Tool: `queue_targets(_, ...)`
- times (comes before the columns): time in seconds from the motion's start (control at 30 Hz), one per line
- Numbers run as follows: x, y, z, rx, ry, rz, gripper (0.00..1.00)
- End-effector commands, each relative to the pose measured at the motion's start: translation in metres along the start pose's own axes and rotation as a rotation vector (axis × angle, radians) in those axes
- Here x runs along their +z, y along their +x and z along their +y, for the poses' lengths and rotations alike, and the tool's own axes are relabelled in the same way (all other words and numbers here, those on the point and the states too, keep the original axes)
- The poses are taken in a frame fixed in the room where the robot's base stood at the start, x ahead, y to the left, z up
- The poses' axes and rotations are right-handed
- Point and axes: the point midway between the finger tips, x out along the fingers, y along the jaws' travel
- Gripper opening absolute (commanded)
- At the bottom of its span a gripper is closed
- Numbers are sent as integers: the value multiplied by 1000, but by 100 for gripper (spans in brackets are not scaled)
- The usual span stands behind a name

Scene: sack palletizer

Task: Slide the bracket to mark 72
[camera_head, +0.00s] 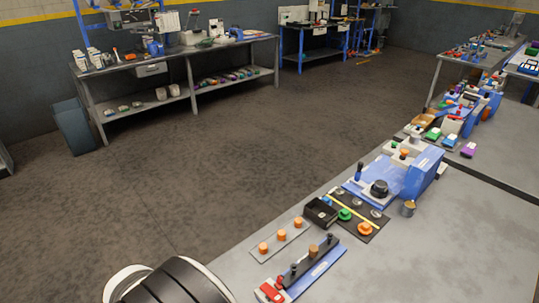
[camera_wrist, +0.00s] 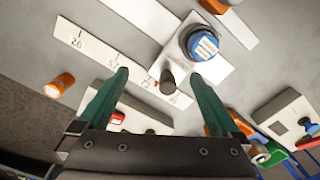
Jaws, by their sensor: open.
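In the wrist view a white strip (camera_wrist: 100,54) with printed numbers runs diagonally down to the right; one label looks like 20, and 72 cannot be made out. A dark grey upright post (camera_wrist: 167,83) stands at the strip's lower right part, beside a small red mark. It may belong to the bracket, but I cannot tell. A white plate (camera_wrist: 214,70) with a blue round-topped knob lies just beyond it. My gripper (camera_wrist: 160,75) is open, its green fingers on either side of the post with gaps between. I cannot pick out the bracket in the head view.
An orange cylinder (camera_wrist: 62,84) stands left of my fingers. A light box (camera_wrist: 283,118) is at the right. In the head view, the grey bench (camera_head: 440,245) is clear at the front right.

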Motion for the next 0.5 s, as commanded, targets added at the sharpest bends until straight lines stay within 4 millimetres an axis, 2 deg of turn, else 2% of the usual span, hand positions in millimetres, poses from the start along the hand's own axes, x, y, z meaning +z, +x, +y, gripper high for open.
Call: queue_targets(0.5,-1,-28,0,0,3,4,99)
